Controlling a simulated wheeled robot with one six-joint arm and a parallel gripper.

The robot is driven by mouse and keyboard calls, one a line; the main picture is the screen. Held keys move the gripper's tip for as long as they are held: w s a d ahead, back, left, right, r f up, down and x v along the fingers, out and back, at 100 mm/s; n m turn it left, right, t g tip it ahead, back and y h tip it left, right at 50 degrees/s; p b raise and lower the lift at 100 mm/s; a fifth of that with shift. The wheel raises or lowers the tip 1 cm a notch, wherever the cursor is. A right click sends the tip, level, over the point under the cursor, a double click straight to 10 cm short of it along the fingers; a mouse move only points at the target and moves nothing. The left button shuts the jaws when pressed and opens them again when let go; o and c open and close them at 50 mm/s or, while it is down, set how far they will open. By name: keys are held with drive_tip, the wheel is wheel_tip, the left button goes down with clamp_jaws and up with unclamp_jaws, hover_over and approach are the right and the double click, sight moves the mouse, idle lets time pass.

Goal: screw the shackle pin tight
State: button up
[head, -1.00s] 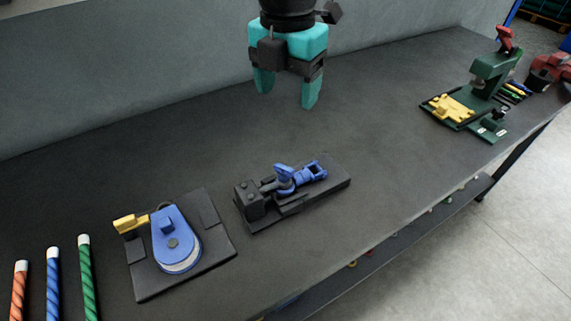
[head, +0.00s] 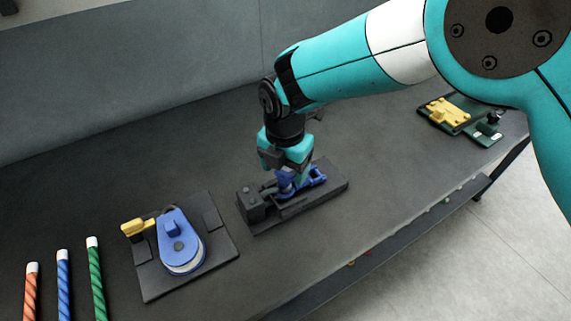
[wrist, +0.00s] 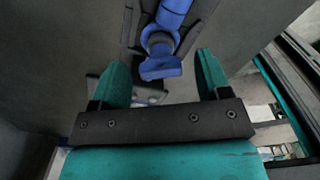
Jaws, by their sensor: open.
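The blue shackle (head: 317,174) lies in a dark holder (head: 262,224) on the bench. In the wrist view the blue pin's flat head (wrist: 160,69) lies between the two teal fingers. My gripper (head: 287,178) is down over the holder at the pin and hides most of the pin in the head view. In the wrist view my gripper (wrist: 162,76) is open, with a gap on each side of the pin head. I cannot tell how far the pin is screwed in.
A blue pulley block (head: 174,235) with a yellow part (head: 133,228) sits on a dark plate to the left. Several striped rods (head: 64,285) stand at the lower left. A green fixture with a yellow piece (head: 447,112) is at the right. Bare bench lies behind the holder.

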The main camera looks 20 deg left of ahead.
drive_tip(key=shift+f, duration=0.25)
drive_tip(key=c, duration=0.9)
drive_tip(key=shift+m, duration=0.3)
